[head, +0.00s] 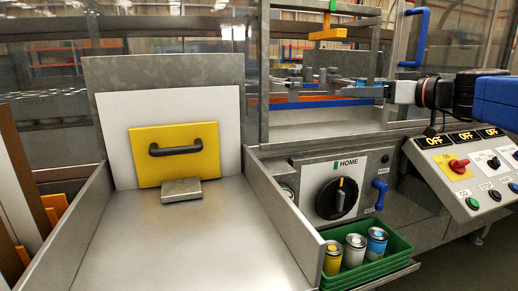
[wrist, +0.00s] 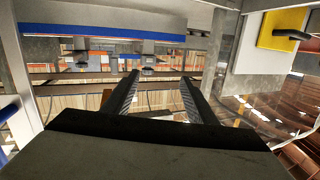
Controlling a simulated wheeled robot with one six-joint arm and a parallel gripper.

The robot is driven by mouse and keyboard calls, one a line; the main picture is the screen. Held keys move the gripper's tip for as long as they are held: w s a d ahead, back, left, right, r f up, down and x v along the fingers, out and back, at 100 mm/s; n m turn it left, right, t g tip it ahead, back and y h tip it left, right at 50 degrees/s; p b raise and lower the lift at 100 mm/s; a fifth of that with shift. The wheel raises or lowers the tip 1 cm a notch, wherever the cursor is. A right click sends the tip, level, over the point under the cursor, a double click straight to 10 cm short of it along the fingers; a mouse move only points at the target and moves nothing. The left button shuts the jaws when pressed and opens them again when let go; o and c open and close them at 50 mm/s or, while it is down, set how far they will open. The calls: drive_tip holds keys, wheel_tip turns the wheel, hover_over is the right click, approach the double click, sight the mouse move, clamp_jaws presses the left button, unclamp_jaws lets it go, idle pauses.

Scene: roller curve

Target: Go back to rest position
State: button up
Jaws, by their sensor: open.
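My gripper (head: 352,87) reaches in from the right in the head view, held level in front of the metal-framed opening (head: 264,80) of the machine. Its fingers point left, above the knob panel. In the wrist view my gripper (wrist: 160,80) shows two dark fingers spread apart with nothing between them. It holds no object. Whether the fingers are clear of the frame behind them is hard to tell in the head view.
A yellow plate with a black handle (head: 200,168) leans at the back of a metal tray (head: 170,240). A HOME knob (head: 337,198) sits below the opening. A green bin (head: 385,270) holds cans. A button console (head: 470,170) stands below my arm; a blue handle (head: 422,35) rises near it.

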drive_tip(key=s+a+f+m+g+h, duration=0.1)
drive_tip(key=s+a+f+g+h, duration=0.15)
drive_tip(key=s+f, duration=0.6)
drive_tip(key=s+a+f+m+g+h, duration=0.1)
drive_tip(key=s+a+f+m+g, duration=0.3)
drive_tip(key=f, duration=0.7)
drive_tip(key=s+d+f+g+h, duration=0.1)
drive_tip(key=s+d+f+h, duration=0.2)
drive_tip(key=s+f, duration=0.5)
drive_tip(key=s+d+f+m+g+h, duration=0.1)
drive_tip(key=s+d+f+h, duration=0.2)
drive_tip(key=s+d+f, duration=0.3)
wheel_tip(320, 180, down, 5)
drive_tip(key=s, duration=0.2)
drive_tip(key=shift+s+m, duration=0.3)
drive_tip(key=shift+s, duration=0.05)
drive_tip(key=shift+d+h, duration=0.1)
drive_tip(key=shift+h, duration=0.15)
